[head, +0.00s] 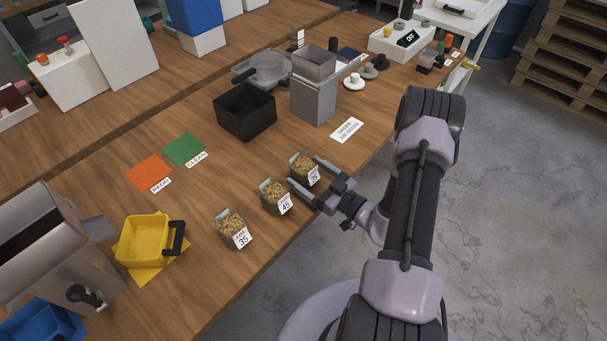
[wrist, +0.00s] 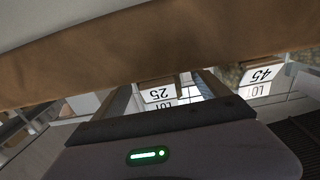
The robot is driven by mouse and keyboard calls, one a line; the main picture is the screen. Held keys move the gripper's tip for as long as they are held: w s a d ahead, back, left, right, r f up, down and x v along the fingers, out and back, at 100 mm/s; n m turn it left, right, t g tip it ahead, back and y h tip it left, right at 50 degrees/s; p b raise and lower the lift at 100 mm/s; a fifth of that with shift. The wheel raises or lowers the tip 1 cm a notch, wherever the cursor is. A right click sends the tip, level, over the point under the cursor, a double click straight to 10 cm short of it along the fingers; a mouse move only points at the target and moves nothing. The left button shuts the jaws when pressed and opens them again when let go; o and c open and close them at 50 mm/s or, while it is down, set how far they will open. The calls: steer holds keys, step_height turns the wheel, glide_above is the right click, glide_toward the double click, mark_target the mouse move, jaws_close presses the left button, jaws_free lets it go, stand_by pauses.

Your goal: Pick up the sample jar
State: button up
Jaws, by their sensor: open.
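Three clear sample jars with grainy tan contents stand in a row near the table's front edge. The jar labelled LOT 25 (head: 303,168) is farthest right, LOT 45 (head: 274,196) is in the middle, and LOT 35 (head: 232,228) is nearest. My gripper (head: 304,173) is open, low at the table, with its fingers on either side of the LOT 25 jar. One finger lies in the gap beside the LOT 45 jar. I cannot tell whether the fingers touch glass. The wrist view shows the LOT 25 label (wrist: 159,96) and LOT 45 label (wrist: 258,76) upside down.
A black bin (head: 245,112) and a grey hopper box (head: 314,88) stand behind the jars. Orange (head: 149,172) and green (head: 184,149) mats lie left. A yellow scoop tray (head: 145,241) and a steel machine (head: 50,250) are at lower left. Bare wood lies between.

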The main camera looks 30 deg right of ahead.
steer(key=x, duration=0.3)
steer(key=shift+w+f, duration=0.1)
steer(key=c, duration=1.7)
steer(key=shift+r+p, duration=2.2)
steer(key=shift+r, duration=2.8)
steer(key=o, duration=1.1)
jaws_close()
